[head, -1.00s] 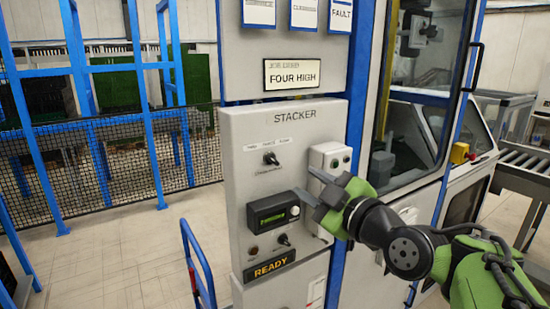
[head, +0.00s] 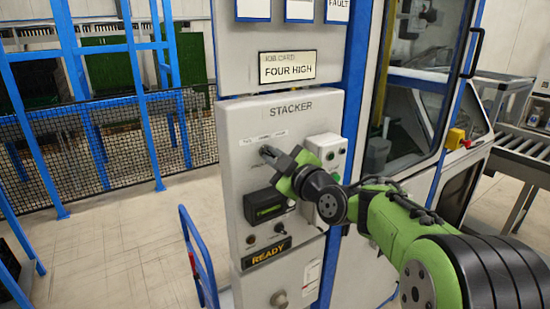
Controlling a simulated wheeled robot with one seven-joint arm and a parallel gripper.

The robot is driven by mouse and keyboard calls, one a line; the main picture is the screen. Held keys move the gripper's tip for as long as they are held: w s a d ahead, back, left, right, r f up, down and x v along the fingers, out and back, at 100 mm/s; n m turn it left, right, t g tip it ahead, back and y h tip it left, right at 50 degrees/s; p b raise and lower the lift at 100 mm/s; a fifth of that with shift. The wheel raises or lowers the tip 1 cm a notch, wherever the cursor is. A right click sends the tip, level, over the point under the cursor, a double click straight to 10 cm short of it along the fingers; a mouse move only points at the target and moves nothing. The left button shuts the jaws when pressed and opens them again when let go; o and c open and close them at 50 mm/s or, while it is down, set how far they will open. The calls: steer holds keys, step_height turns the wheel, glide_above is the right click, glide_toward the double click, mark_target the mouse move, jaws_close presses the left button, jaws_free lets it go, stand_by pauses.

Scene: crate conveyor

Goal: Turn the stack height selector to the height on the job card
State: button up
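The job card (head: 286,72) on the upper panel reads "FOUR HIGH". Below it, the light grey STACKER panel (head: 238,118) carries the height selector near its top. Only the selector's small label strip (head: 263,139) shows clearly, and its lettering is too small to read. My gripper (head: 270,155) is at the selector, with its fingertips just under the labels. The fingers hide the knob and its pointer. I cannot tell whether they touch or grip it, or how far apart they are.
A green-lit display (head: 268,211) sits right below my gripper, with small controls under it and a lit READY sign (head: 266,253). A box with buttons (head: 328,148) stands out on the right. A blue rail (head: 197,262) stands at lower left.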

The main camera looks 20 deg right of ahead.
jaws_close()
steer(key=shift+m, duration=0.3)
steer(key=m+b, duration=0.2)
steer(key=m, duration=0.1)
steer(key=shift+f+b, duration=0.15)
steer(key=shift+b, duration=0.25)
steer(key=m+b, duration=0.1)
steer(key=m, duration=0.4)
steer(key=m+b, duration=0.1)
steer(key=m, duration=0.3)
steer(key=shift+m, duration=0.3)
steer(key=shift+a+m, duration=0.1)
steer(key=shift+m, duration=2.1)
